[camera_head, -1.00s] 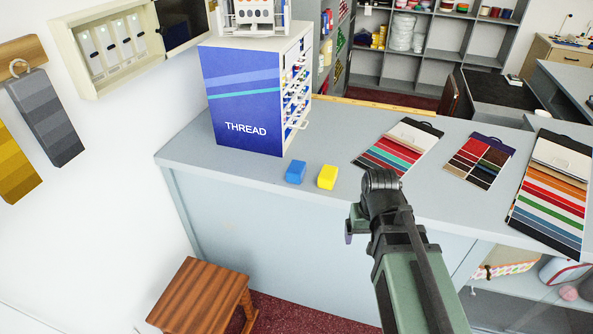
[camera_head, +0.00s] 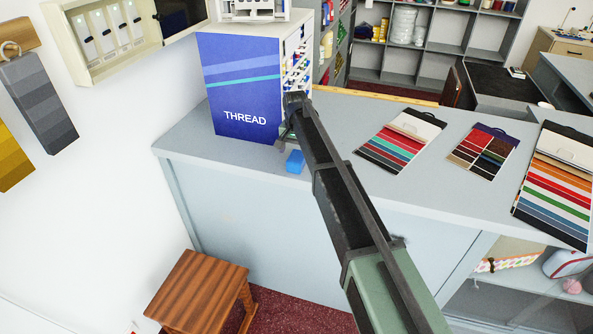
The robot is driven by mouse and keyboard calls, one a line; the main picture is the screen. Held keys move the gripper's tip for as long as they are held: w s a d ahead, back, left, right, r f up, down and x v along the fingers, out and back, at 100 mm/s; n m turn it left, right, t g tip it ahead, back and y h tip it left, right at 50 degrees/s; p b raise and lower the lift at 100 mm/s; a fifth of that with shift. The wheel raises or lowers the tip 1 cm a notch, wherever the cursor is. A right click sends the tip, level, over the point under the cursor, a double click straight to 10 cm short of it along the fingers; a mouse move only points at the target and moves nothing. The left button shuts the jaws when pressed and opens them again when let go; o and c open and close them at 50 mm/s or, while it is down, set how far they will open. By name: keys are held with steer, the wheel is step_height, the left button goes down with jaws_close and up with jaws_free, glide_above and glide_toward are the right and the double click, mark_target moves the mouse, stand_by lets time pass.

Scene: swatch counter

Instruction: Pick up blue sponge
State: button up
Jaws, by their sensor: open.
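The blue sponge (camera_head: 295,162) lies on the grey counter top (camera_head: 195,150), in front of the thread cabinet. My gripper (camera_head: 284,140) is above and just behind the sponge in the picture, by the cabinet's front right corner. It is small and partly hidden by my arm; its jaws are open and nothing shows between them. I cannot tell its exact height over the sponge. The yellow sponge is hidden behind my arm.
The blue thread cabinet (camera_head: 240,90) stands close behind my gripper. Striped swatch cards (camera_head: 398,143) lie on the counter to the right, with a darker card (camera_head: 482,150) beside them. A wooden stool (camera_head: 200,290) stands on the floor in front.

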mark_target(297, 156)
step_height(297, 156, down, 6)
steer(key=b, duration=0.5)
steer(key=shift+d+r, duration=0.15)
steer(key=shift+r, duration=0.35)
steer(key=shift+c, duration=0.3)
steer(key=c, duration=1)
steer(key=shift+r, duration=0.1)
step_height(297, 156, up, 20)
steer(key=p, duration=2)
